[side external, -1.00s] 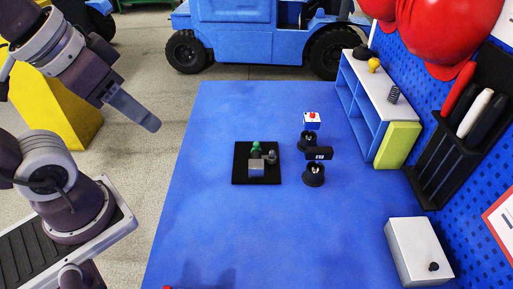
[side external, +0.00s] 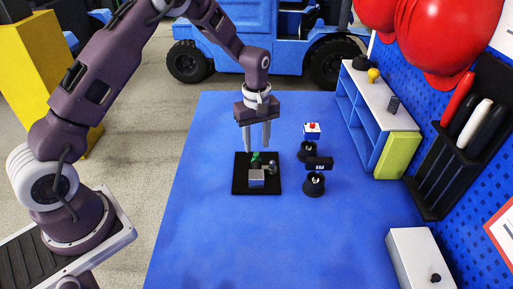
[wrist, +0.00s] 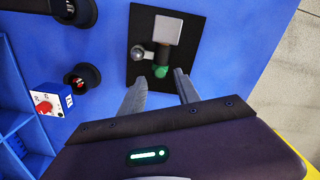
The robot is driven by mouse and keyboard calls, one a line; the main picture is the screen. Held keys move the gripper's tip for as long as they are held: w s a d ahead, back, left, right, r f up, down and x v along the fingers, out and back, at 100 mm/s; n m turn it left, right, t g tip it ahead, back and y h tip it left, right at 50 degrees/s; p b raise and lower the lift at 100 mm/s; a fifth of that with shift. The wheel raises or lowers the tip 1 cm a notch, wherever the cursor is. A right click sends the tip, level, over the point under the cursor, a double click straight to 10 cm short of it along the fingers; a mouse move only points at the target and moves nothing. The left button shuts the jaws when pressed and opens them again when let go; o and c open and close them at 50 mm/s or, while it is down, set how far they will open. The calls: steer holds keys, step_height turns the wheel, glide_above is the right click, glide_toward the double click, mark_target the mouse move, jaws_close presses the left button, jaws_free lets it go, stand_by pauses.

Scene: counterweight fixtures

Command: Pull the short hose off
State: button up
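A square black plate (side external: 240,186) lies on the blue table and bears a small fixture. The fixture has a light grey block (side external: 256,177), a green end piece (side external: 255,160) and a grey ball knob (side external: 272,167). In the wrist view a short dark piece (wrist: 161,55) runs between the block (wrist: 167,30) and the green end (wrist: 160,71); I cannot tell surely which part is the hose. My gripper (side external: 257,149) points down above the plate, open and empty. In the wrist view its fingertips (wrist: 160,76) appear on either side of the green end, not visibly touching it.
Two round black stands (side external: 314,184) and a small white-and-blue box with a red knob (side external: 312,130) are right of the plate. A shelf (side external: 362,110) and a white box (side external: 415,255) stand along the right edge. The table's front and left are clear.

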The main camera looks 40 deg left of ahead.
mark_target(256, 162)
steer(key=shift+f, duration=1.4)
jaws_close()
steer(key=shift+r, duration=0.1)
